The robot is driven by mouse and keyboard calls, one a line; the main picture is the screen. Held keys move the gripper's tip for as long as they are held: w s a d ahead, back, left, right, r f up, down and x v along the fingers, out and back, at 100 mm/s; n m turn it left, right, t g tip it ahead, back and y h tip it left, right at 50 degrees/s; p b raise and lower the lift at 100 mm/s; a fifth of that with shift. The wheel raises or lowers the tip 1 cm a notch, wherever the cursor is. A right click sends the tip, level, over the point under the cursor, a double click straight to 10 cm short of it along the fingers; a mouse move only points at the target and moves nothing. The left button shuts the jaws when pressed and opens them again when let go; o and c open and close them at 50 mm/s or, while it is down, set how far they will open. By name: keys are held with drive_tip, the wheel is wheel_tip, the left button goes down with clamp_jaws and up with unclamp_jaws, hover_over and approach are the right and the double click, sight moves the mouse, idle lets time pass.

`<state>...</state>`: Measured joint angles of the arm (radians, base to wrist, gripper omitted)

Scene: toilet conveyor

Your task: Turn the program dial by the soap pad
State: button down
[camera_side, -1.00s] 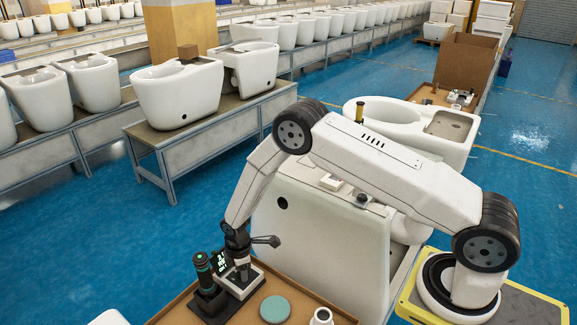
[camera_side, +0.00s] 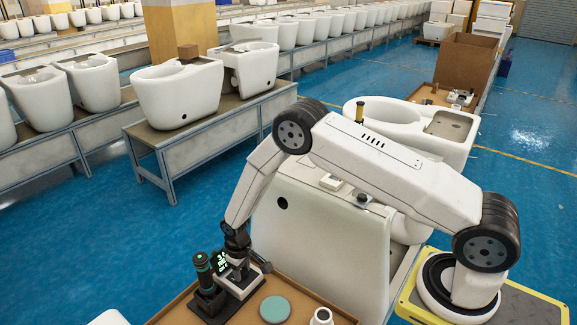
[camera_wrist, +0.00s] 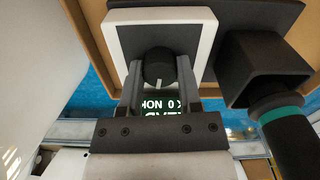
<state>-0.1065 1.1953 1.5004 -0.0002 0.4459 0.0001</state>
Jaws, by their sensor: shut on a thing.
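The program dial (camera_wrist: 159,68) is a dark round knob with a white pointer mark, on a white-framed dark panel (camera_wrist: 204,27). In the wrist view my gripper (camera_wrist: 160,77) has one finger on each side of the dial and is shut on it. The pointer mark points toward the bottom of the picture. In the side view my gripper (camera_side: 238,268) is low over the white dial unit (camera_side: 241,285) and hides the dial. The soap pad (camera_side: 275,309), a round green disc, lies on the brown tray to the right of the unit.
A dark holder with a green-banded black handle (camera_side: 203,270) stands close left of my gripper. A lit display (camera_wrist: 160,106) shows partly behind the fingers. A small white cup-like thing (camera_side: 321,317) stands on the tray (camera_side: 178,309). A large white toilet body (camera_side: 325,240) is behind.

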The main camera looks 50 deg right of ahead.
sight(242, 270)
drive_tip(key=m, duration=0.5)
drive_tip(key=shift+m, duration=2.6)
drive_tip(key=shift+c, duration=1.4)
unclamp_jaws()
drive_tip(key=shift+r, duration=0.1)
drive_tip(key=shift+r, duration=3.85)
